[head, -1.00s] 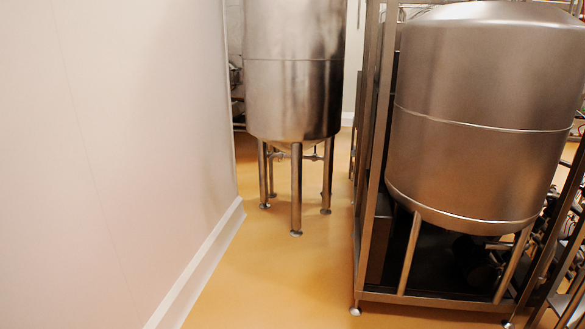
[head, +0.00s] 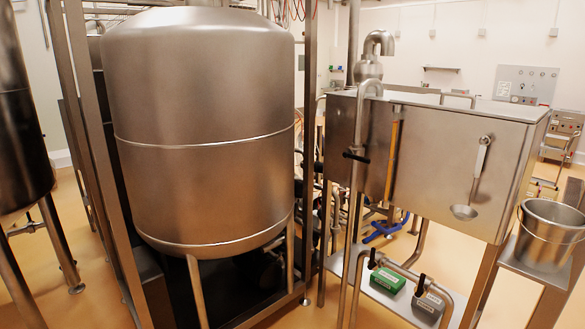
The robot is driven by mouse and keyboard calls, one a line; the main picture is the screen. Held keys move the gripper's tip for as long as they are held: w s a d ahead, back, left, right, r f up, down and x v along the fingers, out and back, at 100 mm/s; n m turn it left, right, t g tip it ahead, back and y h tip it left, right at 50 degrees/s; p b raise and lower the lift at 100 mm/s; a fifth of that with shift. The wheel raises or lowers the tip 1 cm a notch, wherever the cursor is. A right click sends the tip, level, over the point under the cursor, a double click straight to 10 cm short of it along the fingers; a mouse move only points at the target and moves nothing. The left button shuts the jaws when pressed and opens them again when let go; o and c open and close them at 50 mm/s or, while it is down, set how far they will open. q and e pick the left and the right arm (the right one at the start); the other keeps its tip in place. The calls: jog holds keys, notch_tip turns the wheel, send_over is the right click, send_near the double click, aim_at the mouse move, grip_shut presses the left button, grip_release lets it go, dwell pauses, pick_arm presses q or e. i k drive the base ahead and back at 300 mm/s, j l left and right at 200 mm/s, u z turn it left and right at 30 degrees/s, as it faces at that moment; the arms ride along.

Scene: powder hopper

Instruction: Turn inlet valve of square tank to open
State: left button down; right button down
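The square tank (head: 455,155) is a box of brushed steel in the right half of the head view. A bent steel pipe (head: 358,115) runs down its left front side. A valve with a black handle (head: 355,156) sits on this pipe, its handle lying roughly crosswise to the pipe. Lower down, two more black handles, a left one (head: 372,257) and a right one (head: 420,286), stand upright on the pipework under the tank. No label shows which valve is the inlet. Neither of my grippers is in view.
A large round steel tank (head: 205,130) in a metal frame (head: 310,150) stands on the left. A steel bucket (head: 549,235) rests on a stand at the right. Green (head: 387,281) and grey (head: 428,306) boxes sit on the low shelf.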

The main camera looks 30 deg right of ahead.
aim_at(346, 155)
jog(key=i+l+z, duration=0.1)
jog(key=i+z, duration=0.55)
jog(key=z, duration=0.25)
jog(key=i+j+z, duration=0.1)
jog(key=i+z, duration=0.35)
jog(key=i+j+z, duration=0.1)
jog(key=i+z, duration=0.25)
jog(key=i+j+u, duration=0.1)
jog(key=i+j, duration=0.15)
jog(key=i, duration=0.25)
jog(key=i+j, duration=0.2)
jog(key=i, duration=0.25)
jog(key=j+u, duration=0.05)
